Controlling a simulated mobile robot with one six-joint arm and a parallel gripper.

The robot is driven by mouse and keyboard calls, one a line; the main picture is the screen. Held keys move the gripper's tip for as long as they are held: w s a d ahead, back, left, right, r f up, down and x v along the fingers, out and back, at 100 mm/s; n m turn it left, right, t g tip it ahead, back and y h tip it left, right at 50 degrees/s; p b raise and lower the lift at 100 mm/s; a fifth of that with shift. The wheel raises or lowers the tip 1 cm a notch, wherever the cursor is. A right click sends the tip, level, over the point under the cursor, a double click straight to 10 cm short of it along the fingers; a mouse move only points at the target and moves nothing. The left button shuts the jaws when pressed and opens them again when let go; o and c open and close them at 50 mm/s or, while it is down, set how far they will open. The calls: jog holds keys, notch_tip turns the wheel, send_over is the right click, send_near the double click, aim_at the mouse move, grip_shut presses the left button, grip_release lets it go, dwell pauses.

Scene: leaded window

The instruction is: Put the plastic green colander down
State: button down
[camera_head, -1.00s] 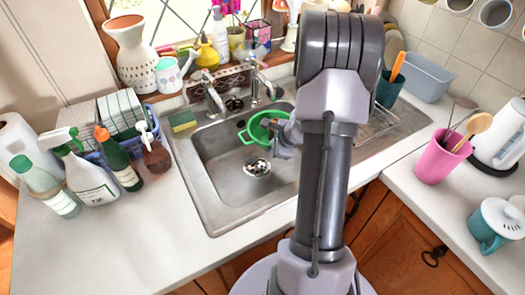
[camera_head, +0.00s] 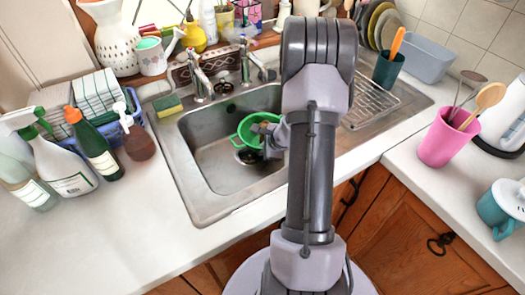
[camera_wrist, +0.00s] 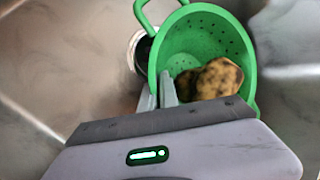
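The green plastic colander (camera_head: 246,127) is in the sink basin (camera_head: 208,170), over or close beside the drain (camera_head: 247,157). In the wrist view the colander (camera_wrist: 205,38) opens toward the camera, with one loop handle at upper left. Brown, speckled potato-like lumps (camera_wrist: 218,78) lie inside it. My gripper (camera_wrist: 161,88) has its fingers close together at the colander's near-left rim and appears shut on it. In the head view my gripper (camera_head: 268,136) is partly hidden by my arm. I cannot tell whether the colander touches the sink floor.
Two taps (camera_head: 197,75) stand behind the basin, with a sponge (camera_head: 168,105) at its back left. Several spray bottles (camera_head: 92,145) crowd the left counter. A ridged drainer (camera_head: 370,102) lies right of the basin. A pink utensil pot (camera_head: 446,137) stands on the right counter. The basin's front left is clear.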

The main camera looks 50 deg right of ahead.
jog(key=c, duration=1.6)
grip_release()
jog(key=shift+f, duration=0.1)
jog(key=shift+r+p, duration=0.35)
jog(key=shift+r, duration=0.05)
jog(key=p+v, duration=0.4)
jog(key=v, duration=0.8)
jog(key=w+a+r+n+t+y, duration=0.1)
jog(key=w+a+r+n, duration=0.3)
jog(key=a+r, duration=0.3)
jog(key=w+a+r+n+y, duration=0.25)
jog(key=a+r+n, duration=0.2)
jog(key=a, duration=0.35)
jog(key=s+a+r+n, duration=0.1)
jog(key=a+r+n, duration=0.45)
jog(key=a, duration=0.55)
jog(key=s+a+r+n, duration=0.2)
jog(key=s+a+n, duration=0.1)
jog(key=s, duration=0.1)
jog(key=s+a+r+n+g, duration=0.1)
jog(key=s+a+n, duration=0.1)
jog(key=s+a, duration=0.2)
jog(key=s+a+r+n, duration=0.2)
jog(key=s+a+n, duration=0.1)
jog(key=s, duration=0.3)
jog(key=shift+s+a+r+n+g, duration=0.1)
jog(key=shift+a+r+n+g, duration=0.2)
jog(key=shift+a, duration=0.15)
